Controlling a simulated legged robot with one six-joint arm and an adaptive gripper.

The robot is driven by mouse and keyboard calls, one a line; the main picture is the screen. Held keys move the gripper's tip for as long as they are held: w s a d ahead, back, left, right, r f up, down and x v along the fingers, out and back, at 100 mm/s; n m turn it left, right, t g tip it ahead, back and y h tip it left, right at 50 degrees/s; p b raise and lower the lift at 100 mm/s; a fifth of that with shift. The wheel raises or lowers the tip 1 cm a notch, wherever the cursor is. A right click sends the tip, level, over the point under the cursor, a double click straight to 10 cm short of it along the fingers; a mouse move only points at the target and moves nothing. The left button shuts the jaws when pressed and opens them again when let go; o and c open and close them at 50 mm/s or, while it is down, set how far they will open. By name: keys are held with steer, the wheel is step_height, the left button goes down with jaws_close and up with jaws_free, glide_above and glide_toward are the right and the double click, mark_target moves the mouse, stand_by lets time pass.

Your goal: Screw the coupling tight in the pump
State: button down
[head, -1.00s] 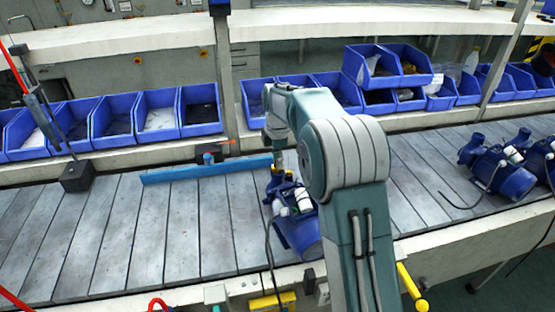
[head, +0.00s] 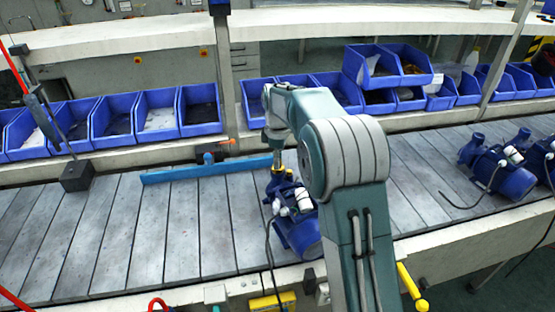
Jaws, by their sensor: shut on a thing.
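The blue pump (head: 298,226) sits on the slatted conveyor, left of my arm, with a white part on its side. Its upright port (head: 276,182) faces up. My gripper (head: 278,166) points down directly over this port, small in the head view. It is shut on the coupling (head: 277,171), of which only a small yellowish bit shows between the jaws and the port. The coupling appears to be at the mouth of the port; how deep it sits I cannot tell. My forearm hides part of the pump's right side.
More blue pumps (head: 497,170) with cables stand at the right of the conveyor (head: 110,230). A blue bar (head: 205,170) lies behind, left of my gripper. Blue bins (head: 160,115) line the shelf behind. The conveyor's left part is mostly clear.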

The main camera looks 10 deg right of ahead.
steer(key=c, duration=0.5)
jaws_free()
steer(key=shift+f, duration=0.1)
steer(key=shift+c, duration=0.2)
steer(key=n, duration=0.3)
steer(key=shift+n, duration=0.3)
steer(key=n, duration=0.3)
steer(key=shift+n, duration=0.4)
